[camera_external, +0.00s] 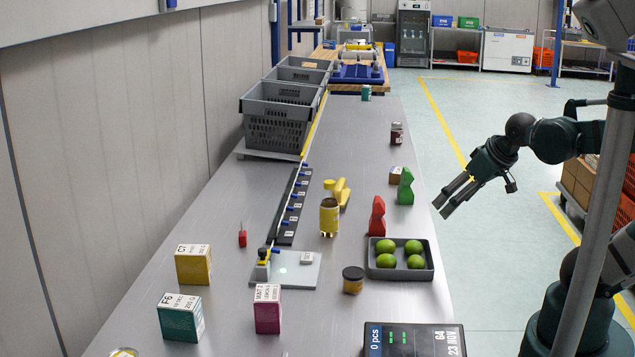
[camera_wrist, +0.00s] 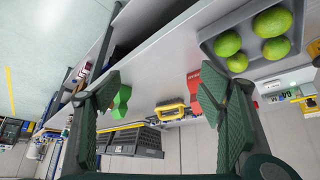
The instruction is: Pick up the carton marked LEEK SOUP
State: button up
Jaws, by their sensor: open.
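Three cartons stand on the near left of the grey table in the external view: a yellow carton (camera_external: 194,265), a teal carton (camera_external: 181,318) and a magenta carton (camera_external: 267,309). Their print is too small for me to make out LEEK SOUP on any of them. My gripper (camera_external: 441,208) is open and empty, off the table's right edge and well away from the cartons. In the wrist view my gripper (camera_wrist: 157,86) shows both fingers spread with nothing between them. I cannot make out the cartons in the wrist view.
A dark tray (camera_external: 400,274) of several green fruits stands near the right edge and shows in the wrist view (camera_wrist: 211,32). Nearby are a red object (camera_external: 377,217), a green object (camera_external: 405,187), a jar (camera_external: 353,280) and a yellow can (camera_external: 329,218). Grey crates (camera_external: 276,118) stand behind.

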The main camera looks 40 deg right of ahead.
jog(key=w+a+r+n+g+p, duration=0.2)
jog(key=w+a+r+n+p, duration=0.3)
jog(key=w+a+r+n, duration=0.65)
jog(key=w+a+n+g+p, duration=0.15)
jog(key=w+a, duration=0.35)
jog(key=a, duration=0.6)
jog(key=w+a+n+p, duration=0.1)
jog(key=w+a+p, duration=0.25)
jog(key=a, duration=0.85)
jog(key=n+h+p, duration=0.3)
jog(key=n+p, duration=0.3)
jog(key=n, duration=0.4)
send_over(177, 306)
jog(key=w+d, duration=0.6)
jog(key=d, duration=0.3)
notch_tip(177, 306, down, 8)
jog(key=s+a+f, duration=0.1)
jog(key=s+a, duration=0.1)
jog(key=a, duration=0.1)
jog(key=s+a+f+n+p, duration=0.1)
jog(key=s+a+f, duration=0.1)
jog(key=a, duration=0.1)
jog(key=s+a+f+n, duration=0.1)
jog(key=s+a+f, duration=0.1)
jog(key=a, duration=0.1)
jog(key=shift+s+a+g+p, duration=0.15)
jog(key=shift+a+g+p, duration=0.1)
jog(key=shift+p, duration=0.1)
jog(key=shift+s+a+f+n, duration=0.3)
